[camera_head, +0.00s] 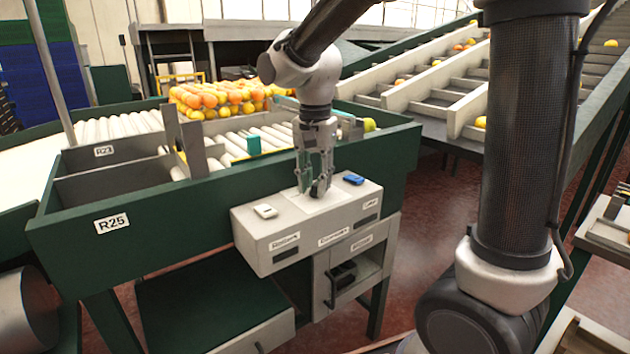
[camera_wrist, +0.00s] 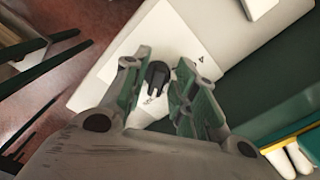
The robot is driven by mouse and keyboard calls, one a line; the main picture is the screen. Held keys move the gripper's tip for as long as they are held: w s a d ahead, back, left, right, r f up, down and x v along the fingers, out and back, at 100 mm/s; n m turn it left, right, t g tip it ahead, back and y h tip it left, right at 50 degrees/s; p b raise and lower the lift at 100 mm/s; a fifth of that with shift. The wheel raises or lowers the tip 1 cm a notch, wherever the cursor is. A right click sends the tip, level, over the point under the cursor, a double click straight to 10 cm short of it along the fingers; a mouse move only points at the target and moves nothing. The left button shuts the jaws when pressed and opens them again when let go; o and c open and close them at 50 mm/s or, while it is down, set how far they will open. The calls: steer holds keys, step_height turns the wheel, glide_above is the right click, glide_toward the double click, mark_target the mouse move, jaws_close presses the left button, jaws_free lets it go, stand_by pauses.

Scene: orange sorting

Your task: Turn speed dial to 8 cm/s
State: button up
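The speed dial is a black round knob (camera_wrist: 158,74) with a raised grip bar, on a white plate with small printed marks. The marks are too small to read, so I cannot tell its setting. The dial's plate is on top of a light grey control box (camera_head: 262,243). My gripper (camera_head: 314,188) points down over the dial and partly hides it in the head view. In the wrist view my gripper (camera_wrist: 162,76) has its fingers apart, one on each side of the knob. A gap shows at the left finger; the right one is very close, and contact is unclear.
A white switch (camera_head: 265,211) and a blue switch (camera_head: 353,179) flank the dial on the box top. Behind it is a green sorting bin (camera_head: 150,224) with rollers. Oranges (camera_head: 215,98) are piled further back. A sloped conveyor (camera_head: 430,97) stands at right.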

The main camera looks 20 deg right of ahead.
mark_target(314, 184)
stand_by(0.3)
step_height(314, 184, up, 12)
stand_by(0.4)
stand_by(0.4)
steer(key=s+d+f+n+t, duration=0.2)
steer(key=s+d+f+n, duration=0.1)
steer(key=s+d, duration=0.5)
steer(key=s+d+f+n+t, duration=0.2)
steer(key=s+d+n, duration=0.3)
steer(key=s, duration=0.5)
steer(key=d+f, duration=0.1)
steer(key=d, duration=0.1)
steer(key=shift+s+d+f+n, duration=0.15)
steer(key=shift+s+d+n, duration=0.1)
steer(key=shift+d+n, duration=0.1)
